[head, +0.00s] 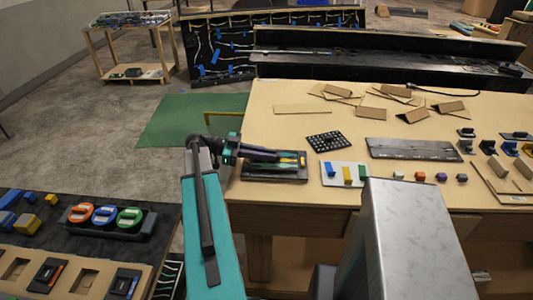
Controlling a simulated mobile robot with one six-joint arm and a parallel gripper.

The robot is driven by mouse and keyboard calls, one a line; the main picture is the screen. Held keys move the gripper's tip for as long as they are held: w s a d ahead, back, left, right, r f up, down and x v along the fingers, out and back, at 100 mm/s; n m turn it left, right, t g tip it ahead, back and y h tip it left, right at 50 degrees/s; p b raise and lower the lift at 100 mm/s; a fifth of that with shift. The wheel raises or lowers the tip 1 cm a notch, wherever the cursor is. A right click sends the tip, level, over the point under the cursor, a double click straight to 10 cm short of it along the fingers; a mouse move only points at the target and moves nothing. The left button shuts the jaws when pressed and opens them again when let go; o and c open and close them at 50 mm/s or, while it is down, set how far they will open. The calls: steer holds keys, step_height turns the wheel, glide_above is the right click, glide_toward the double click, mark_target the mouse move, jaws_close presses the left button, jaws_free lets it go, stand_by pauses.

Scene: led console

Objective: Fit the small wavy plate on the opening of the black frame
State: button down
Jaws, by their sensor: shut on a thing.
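My gripper (301,160) is at the left part of the wooden table, low over a black tray-like frame (262,177). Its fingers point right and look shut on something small. The held thing is too small and too covered by the fingers to make out, and I cannot tell whether it touches the frame. I cannot pick out the small wavy plate for certain. Yellow and teal bits show at the fingertips. My arm hides part of the frame's left side.
A perforated black plate (328,140), a white board with blue and yellow blocks (337,182) and a long dark panel (413,149) lie nearby on the wooden table (285,95). Cardboard pieces lie behind. A dark table at left holds a tray with coloured round parts (104,215).

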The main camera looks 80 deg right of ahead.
steer(key=shift+f+b, duration=0.85)
steer(key=shift+b, duration=0.15)
stand_by(1.6)
steer(key=c, duration=1.7)
jaws_free()
steer(key=shift+w, duration=0.1)
